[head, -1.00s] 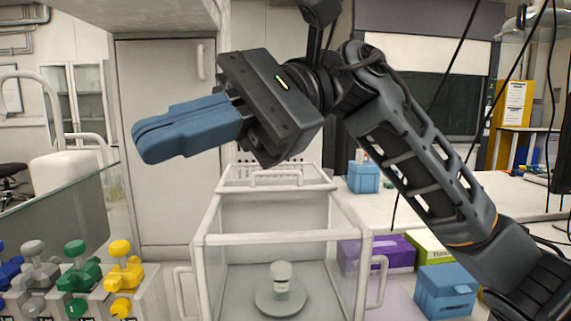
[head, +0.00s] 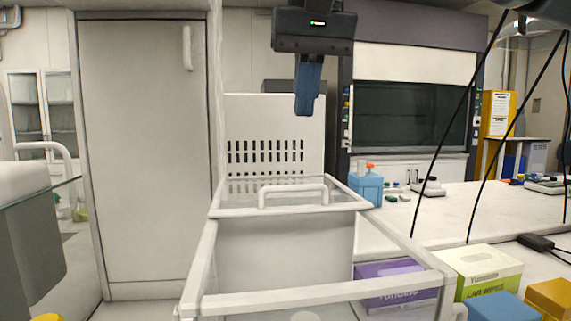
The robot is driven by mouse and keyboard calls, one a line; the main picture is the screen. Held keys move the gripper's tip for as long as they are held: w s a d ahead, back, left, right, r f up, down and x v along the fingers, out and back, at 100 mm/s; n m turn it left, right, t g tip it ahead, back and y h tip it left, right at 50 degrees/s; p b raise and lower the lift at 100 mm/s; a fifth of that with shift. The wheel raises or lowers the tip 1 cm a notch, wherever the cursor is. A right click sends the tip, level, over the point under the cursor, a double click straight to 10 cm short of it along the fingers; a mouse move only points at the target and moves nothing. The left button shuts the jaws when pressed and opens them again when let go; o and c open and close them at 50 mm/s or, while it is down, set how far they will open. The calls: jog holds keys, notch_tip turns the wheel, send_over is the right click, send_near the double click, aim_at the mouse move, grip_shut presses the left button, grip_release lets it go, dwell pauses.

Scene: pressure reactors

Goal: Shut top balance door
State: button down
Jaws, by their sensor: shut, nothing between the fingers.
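The glass balance enclosure (head: 205,265) with its pale frame stands at the bottom middle of the head view, its front part cut off by the frame edge. Its top door (head: 240,210) is at the far side, leaving the top open toward me. A pale bar handle (head: 293,190) stands on the door. My gripper (head: 308,110) points straight down above the handle and seems to be farther back than it. Its blue fingers are shut, with nothing between them. It is clear of the door.
A purple box (head: 390,285) and a green-white wipes box (head: 483,268) stand right of the balance. A blue container (head: 366,186) is behind on the bench (head: 450,212). A tall pale cabinet (head: 145,150) is at the left. Black cables hang at the right.

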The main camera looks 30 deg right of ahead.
send_over(305, 204)
jog(key=w+d, duration=0.1)
jog(key=w, duration=0.3)
jog(key=f, duration=0.8)
jog(key=shift+s+f, duration=0.2)
jog(key=shift+f, duration=0.1)
jog(key=s, duration=0.1)
jog(key=s+a+f, duration=0.1)
jog(key=shift+s, duration=0.35)
jog(key=shift+s+a+f, duration=0.1)
jog(key=shift+s, duration=0.35)
